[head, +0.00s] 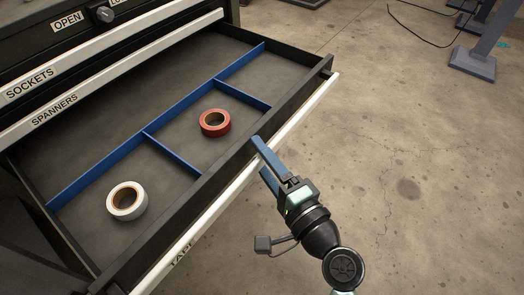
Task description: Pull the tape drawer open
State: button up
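The tape drawer (299,125) is the lowest drawer in view and stands pulled out, its inside largely exposed. Its long white handle strip (318,98) runs along the front and bears the partly cut-off label "TAPE" (182,254). My gripper (259,154) is at the middle of this strip. Its two blue fingers are apart, one over the strip and one lower on the outer side. Whether they press on the strip cannot be told. A red tape roll (228,125) and a white tape roll (139,204) lie inside.
Blue dividers (90,182) split the drawer into compartments. Above are the shut drawers labelled "SPANNERS" (54,113) and "SOCKETS" (30,86). Concrete floor (420,200) lies clear at right. A grey stand foot (473,64) and a dark cable (420,35) are at upper right.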

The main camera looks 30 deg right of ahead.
jog(key=s, duration=1.3)
jog(key=shift+a, duration=0.25)
